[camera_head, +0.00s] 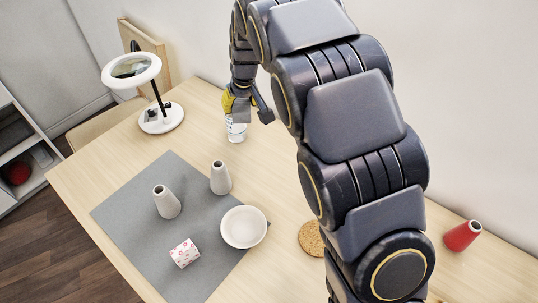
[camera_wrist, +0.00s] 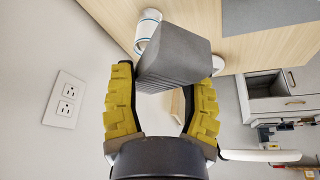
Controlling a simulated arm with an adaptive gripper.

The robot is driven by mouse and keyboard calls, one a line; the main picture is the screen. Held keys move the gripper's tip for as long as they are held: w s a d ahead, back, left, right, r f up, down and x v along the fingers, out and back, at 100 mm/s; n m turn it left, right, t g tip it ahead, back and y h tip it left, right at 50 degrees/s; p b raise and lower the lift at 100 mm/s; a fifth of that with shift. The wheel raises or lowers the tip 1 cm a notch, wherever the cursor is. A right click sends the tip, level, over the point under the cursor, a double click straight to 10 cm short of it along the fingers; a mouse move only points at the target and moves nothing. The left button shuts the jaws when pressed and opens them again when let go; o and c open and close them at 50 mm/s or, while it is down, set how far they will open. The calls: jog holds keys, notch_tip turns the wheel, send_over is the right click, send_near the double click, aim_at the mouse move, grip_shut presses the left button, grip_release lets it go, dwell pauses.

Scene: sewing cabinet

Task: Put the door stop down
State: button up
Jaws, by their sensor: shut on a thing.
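The door stop (camera_wrist: 178,52) is a grey wedge with a ridged face. In the wrist view it sits between the yellow-padded fingers of my gripper (camera_wrist: 163,82), which is shut on it. In the head view my gripper (camera_head: 243,106) is over the far part of the wooden table (camera_head: 285,160), close to the white wall. The door stop cannot be made out clearly there. I cannot tell its exact height above the table.
A white cup with blue marks (camera_head: 236,131) stands close by my gripper. A magnifier lamp (camera_head: 160,118) is to the left. A cork coaster (camera_head: 311,238) and red vase (camera_head: 461,235) are to the right.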

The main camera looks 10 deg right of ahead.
jog(key=s+d+f+n, duration=0.1)
jog(key=s+d, duration=0.7)
jog(key=shift+s+d+g, duration=0.3)
jog(key=shift+d, duration=0.05)
jog(key=f+n+y, duration=0.1)
jog(key=f+n, duration=0.1)
jog(key=f, duration=0.1)
jog(key=f+n+g, duration=0.1)
jog(key=f+n, duration=0.2)
jog(key=f+n+y, duration=0.1)
jog(key=f+n, duration=0.2)
jog(key=f, duration=0.1)
jog(key=shift+s+y, duration=0.3)
jog(key=shift+s, duration=0.1)
send_over(270, 157)
jog(key=s+d, duration=0.1)
jog(key=s, duration=0.1)
notch_tip(270, 157, down, 9)
jog(key=shift+w+r, duration=0.1)
jog(key=shift+r, duration=0.1)
jog(key=shift+w+f, duration=0.6)
jog(key=shift+f, duration=0.05)
jog(key=shift+w+f, duration=0.1)
jog(key=shift+f, duration=1.45)
